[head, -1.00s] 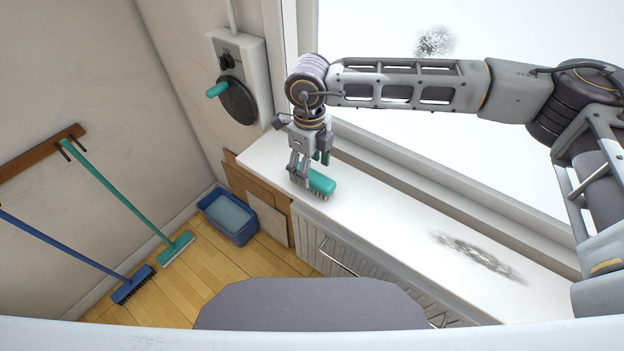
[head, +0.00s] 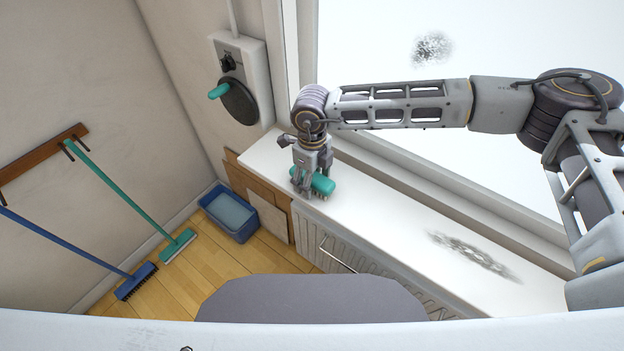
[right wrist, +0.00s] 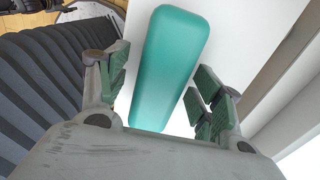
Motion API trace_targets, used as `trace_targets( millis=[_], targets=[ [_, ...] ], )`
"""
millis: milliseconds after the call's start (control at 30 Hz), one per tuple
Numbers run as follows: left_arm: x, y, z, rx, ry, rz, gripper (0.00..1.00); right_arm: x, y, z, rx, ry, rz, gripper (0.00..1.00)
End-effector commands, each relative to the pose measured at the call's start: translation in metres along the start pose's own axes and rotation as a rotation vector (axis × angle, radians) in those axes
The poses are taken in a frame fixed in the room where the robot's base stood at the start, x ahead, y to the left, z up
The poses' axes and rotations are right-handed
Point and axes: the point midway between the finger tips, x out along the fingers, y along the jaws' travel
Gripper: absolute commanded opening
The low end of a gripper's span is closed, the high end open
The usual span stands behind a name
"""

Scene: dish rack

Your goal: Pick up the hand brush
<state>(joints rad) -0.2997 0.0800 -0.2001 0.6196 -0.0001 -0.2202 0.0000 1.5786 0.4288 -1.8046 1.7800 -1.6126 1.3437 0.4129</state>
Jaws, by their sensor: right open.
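The hand brush (head: 322,184) has a teal back and pale bristles. It lies on the white sill near its left end. In the right wrist view the teal back (right wrist: 170,70) lies between the two green-padded fingers. My right gripper (head: 306,188) is lowered over the brush, one finger on its near side. The jaws (right wrist: 160,95) are open, with a gap visible on the right side of the brush. The far finger is mostly hidden in the head view. My left gripper is not in view.
A dirt smudge (head: 475,256) marks the clear sill (head: 400,222) to the right. The window frame (head: 440,195) runs behind it. A blue bucket (head: 229,212) stands on the floor at left, near a blue broom (head: 136,283) and a green broom (head: 178,245).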

Motion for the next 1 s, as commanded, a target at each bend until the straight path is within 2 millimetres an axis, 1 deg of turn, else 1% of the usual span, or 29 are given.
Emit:
trace_targets(
  millis=[200, 600, 867, 1000],
  targets=[
    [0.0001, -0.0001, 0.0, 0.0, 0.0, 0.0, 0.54, -0.0001, -0.0002, 0.0, 0.0, 0.0, 0.0, 0.66],
    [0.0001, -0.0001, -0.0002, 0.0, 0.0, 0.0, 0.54, -0.0003, -0.0003, -0.0001, 0.0, 0.0, 0.0, 0.15],
    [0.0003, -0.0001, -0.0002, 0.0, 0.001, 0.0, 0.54, -0.0011, -0.0004, 0.0001, 0.0, 0.0, 0.0, 0.15],
    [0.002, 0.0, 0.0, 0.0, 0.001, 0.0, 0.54, -0.0059, -0.0006, 0.0004, 0.001, -0.001, -0.001, 0.15]
  ],
)
